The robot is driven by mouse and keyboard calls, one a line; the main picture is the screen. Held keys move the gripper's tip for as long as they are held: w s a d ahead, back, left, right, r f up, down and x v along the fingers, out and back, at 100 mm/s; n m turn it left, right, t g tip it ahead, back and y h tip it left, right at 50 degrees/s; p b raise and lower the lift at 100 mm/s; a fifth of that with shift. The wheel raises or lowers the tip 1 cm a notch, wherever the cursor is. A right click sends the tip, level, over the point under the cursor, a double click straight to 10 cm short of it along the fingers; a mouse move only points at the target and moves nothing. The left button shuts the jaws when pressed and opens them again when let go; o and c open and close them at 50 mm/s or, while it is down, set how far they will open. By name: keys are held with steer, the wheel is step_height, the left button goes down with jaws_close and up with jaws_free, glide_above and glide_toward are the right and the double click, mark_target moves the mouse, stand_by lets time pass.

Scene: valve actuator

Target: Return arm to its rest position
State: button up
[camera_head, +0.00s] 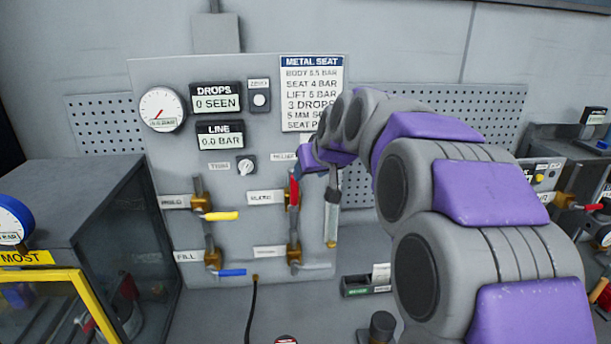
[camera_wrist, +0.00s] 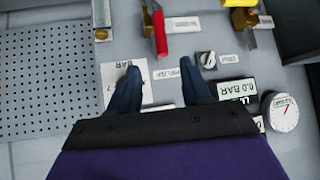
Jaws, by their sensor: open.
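My arm (camera_head: 435,195), grey with purple covers, is extended from the lower right toward the valve panel (camera_head: 225,80). My gripper (camera_wrist: 163,78) shows two dark fingers spread apart in the wrist view, with nothing between them but the panel's face and labels. The wrist view is upside down relative to the head view. A red valve handle (camera_head: 293,192) is near the end of my arm in the head view. It also shows beyond the fingertips in the wrist view (camera_wrist: 160,34), apart from them. My fingers cannot be made out clearly in the head view.
A yellow handle (camera_head: 221,216) and a blue handle (camera_head: 231,272) sit on the panel's lower left. A round gauge (camera_head: 162,109) and displays are above. A grey cabinet (camera_head: 90,200) stands at left. A small black box (camera_head: 367,283) lies on the bench below my arm.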

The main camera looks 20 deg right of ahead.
steer(key=shift+s+r, duration=0.15)
steer(key=s+a+f+g+b, duration=0.2)
steer(key=s+a+f+g, duration=0.3)
steer(key=s+f, duration=0.75)
steer(key=s+a+f+g+b, duration=0.25)
steer(key=s+a+f, duration=0.6)
steer(key=s, duration=0.75)
steer(key=s+d+f+g, duration=0.1)
steer(key=s+f+g, duration=0.2)
steer(key=s, duration=0.9)
step_height(320, 180, down, 3)
steer(key=shift+s+r, duration=0.1)
steer(key=shift+s, duration=0.05)
